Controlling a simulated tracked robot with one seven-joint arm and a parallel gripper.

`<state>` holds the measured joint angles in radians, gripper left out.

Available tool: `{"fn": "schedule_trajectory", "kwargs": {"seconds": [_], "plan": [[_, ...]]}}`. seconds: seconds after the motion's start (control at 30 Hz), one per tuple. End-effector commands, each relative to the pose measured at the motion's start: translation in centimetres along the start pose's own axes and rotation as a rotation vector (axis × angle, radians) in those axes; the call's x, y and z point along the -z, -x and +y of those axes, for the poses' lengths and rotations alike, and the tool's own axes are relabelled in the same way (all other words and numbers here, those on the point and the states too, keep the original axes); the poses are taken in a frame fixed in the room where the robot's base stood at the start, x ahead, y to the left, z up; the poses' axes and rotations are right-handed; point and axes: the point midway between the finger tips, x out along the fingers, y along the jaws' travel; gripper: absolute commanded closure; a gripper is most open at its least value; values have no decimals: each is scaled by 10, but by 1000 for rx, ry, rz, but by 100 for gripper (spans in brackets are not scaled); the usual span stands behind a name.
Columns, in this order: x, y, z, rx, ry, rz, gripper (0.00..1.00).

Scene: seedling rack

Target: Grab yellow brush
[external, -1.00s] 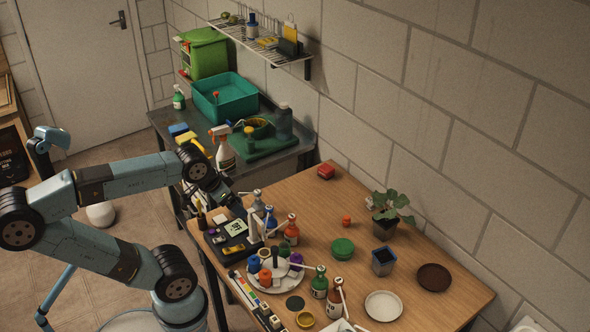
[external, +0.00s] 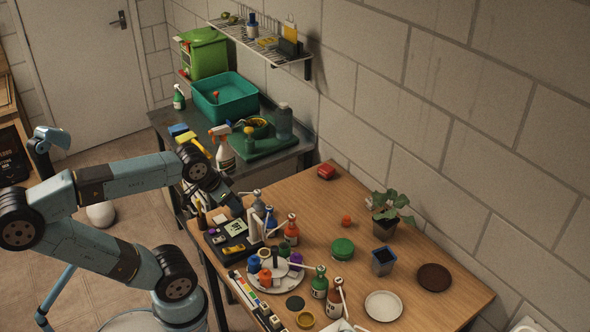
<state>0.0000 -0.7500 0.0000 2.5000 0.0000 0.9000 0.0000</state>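A yellow item with a long yellow part (external: 198,147), which may be the yellow brush, lies at the left edge of the dark bench, beside a blue block. My arm partly covers that area, so its shape is unclear. My gripper (external: 235,208) points down and to the right over the left corner of the wooden table, near the bottles and the black tray. It is apart from the yellow item, nearer the camera. The fingers are dark and small, so I cannot tell whether they are open or hold anything.
A black tray (external: 232,243) and several bottles crowd the wooden table's left side, with a round white rack (external: 287,283) nearer the front. A white spray bottle (external: 226,158) stands on the dark bench. The wooden table's back middle is mostly clear.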

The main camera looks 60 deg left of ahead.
Motion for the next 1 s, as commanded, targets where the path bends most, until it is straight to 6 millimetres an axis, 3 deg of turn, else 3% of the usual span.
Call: {"fn": "schedule_trajectory", "kwargs": {"seconds": [0.1, 0.37, 0.47, 0.63, 1.0], "plan": [[0, 0, 0, 0, 0, 0, 71], [2, 3, 0, 0, 0, 1, 71], [8, 14, 0, 0, 0, 3, 71], [28, 49, 0, 0, 2, 3, 71], [63, 32, -18, -73, 198, -75, 71]]}}
